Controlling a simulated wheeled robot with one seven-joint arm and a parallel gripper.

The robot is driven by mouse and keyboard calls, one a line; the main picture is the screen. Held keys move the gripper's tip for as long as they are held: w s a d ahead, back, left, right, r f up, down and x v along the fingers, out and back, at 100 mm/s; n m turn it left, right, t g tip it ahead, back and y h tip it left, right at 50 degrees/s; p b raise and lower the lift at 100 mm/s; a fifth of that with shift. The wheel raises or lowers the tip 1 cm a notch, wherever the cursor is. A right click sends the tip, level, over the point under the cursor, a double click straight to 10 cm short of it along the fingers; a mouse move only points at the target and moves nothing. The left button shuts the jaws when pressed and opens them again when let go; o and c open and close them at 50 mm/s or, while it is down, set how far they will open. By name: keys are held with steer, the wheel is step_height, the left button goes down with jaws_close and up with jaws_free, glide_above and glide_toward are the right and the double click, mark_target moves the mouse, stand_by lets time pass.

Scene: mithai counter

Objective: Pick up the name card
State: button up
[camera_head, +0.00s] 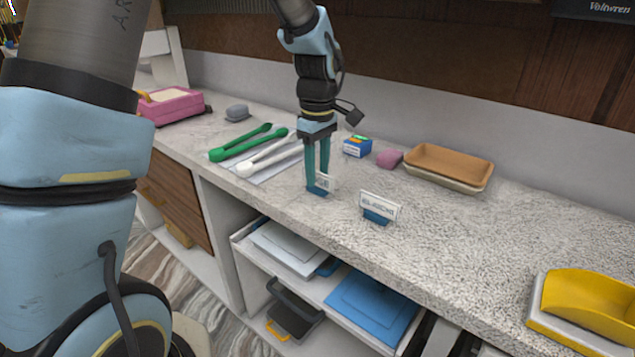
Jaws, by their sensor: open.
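Two small white name cards stand on the speckled counter, each in a blue base. One name card (328,181) is at my gripper, and the other name card (379,206) stands to its right, nearer the front edge, with dark lettering. My gripper (317,184) points down with its teal fingers at the first card. The fingers are open, with a narrow gap between them. They partly cover this card, and I cannot tell whether they touch it. The second card is clear of my gripper.
Green tongs (240,145) and white tongs (268,157) lie left of my gripper. A small blue box (357,147), a pink lump (389,158) and a brown tray (449,166) stand behind. A yellow scoop-like piece (590,300) is at right. Open shelves lie below the front edge.

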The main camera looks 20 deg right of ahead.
steer(key=shift+f, duration=0.35)
steer(key=shift+f, duration=0.25)
stand_by(0.3)
jaws_close()
stand_by(0.4)
